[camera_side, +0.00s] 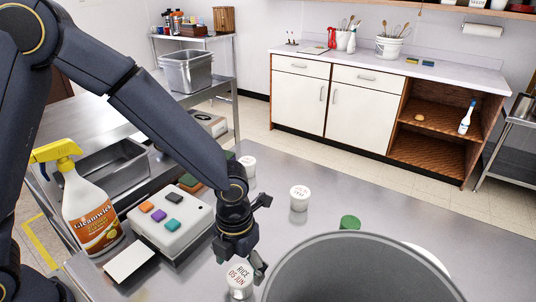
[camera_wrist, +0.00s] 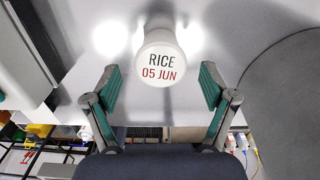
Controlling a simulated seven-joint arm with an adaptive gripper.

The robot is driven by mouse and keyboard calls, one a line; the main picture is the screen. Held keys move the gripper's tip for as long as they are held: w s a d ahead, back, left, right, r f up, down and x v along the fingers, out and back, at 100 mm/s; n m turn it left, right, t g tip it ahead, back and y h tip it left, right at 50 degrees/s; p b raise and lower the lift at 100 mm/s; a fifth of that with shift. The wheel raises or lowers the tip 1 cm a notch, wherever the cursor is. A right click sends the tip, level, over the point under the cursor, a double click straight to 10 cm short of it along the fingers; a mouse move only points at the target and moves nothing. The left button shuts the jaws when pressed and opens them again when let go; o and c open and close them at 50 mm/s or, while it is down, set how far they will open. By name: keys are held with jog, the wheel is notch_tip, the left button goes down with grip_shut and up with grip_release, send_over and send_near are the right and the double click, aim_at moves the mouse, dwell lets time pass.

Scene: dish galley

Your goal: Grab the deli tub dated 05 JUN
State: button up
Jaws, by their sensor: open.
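The deli tub dated 05 JUN (camera_side: 240,281) is a small white tub whose lid reads RICE and 05 JUN. It stands upright on the steel table near the front. In the wrist view the same tub (camera_wrist: 161,62) sits just beyond the fingertips, centred between them. My gripper (camera_side: 244,262) is open and empty, right above and beside the tub. In the wrist view its two green-padded fingers (camera_wrist: 160,82) are spread wide. Two other white tubs stand farther back, one in the middle (camera_side: 299,198) and one behind my arm (camera_side: 247,168); their lid text is too small to read.
A large grey round container (camera_side: 355,270) stands close to the right of the tub. A white box with coloured blocks (camera_side: 172,222) and a spray bottle (camera_side: 88,210) are to the left. A green-topped item (camera_side: 350,222) is behind the container. The table's middle is fairly clear.

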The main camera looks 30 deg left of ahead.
aim_at(240, 274)
jog(key=shift+s+f, duration=0.1)
jog(key=shift+f, duration=2.7)
jog(key=c, duration=1.2)
jog(key=shift+r, duration=0.2)
